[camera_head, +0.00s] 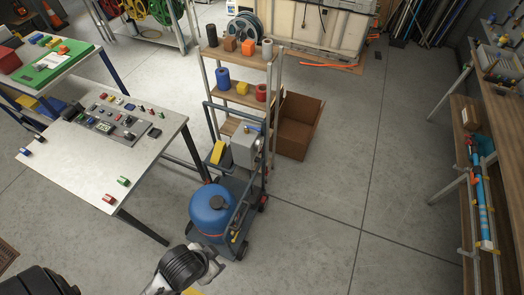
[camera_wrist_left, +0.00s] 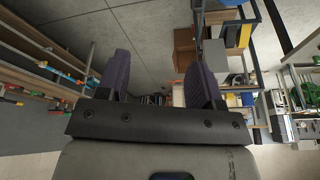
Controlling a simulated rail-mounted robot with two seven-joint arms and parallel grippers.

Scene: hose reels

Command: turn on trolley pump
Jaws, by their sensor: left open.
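The trolley pump stands upright on the floor in the middle of the head view. It has a round blue tank (camera_head: 211,209) at its front and a grey box (camera_head: 244,149) on its dark frame, with a small blue part (camera_head: 248,128) on top of the box. The switch cannot be made out. My left gripper (camera_wrist_left: 160,60) is open and empty in the left wrist view, its two dark fingers apart. In that view a blue shape (camera_wrist_left: 228,3), likely the tank, shows at the top edge, beyond the fingers. My right gripper cannot be made out.
A white table (camera_head: 75,165) with a control panel (camera_head: 112,118) stands left of the trolley. A wooden shelf (camera_head: 240,58) and a brown box (camera_head: 299,125) are behind it. A workbench (camera_head: 465,140) lines the right side. The floor (camera_head: 360,190) between is clear.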

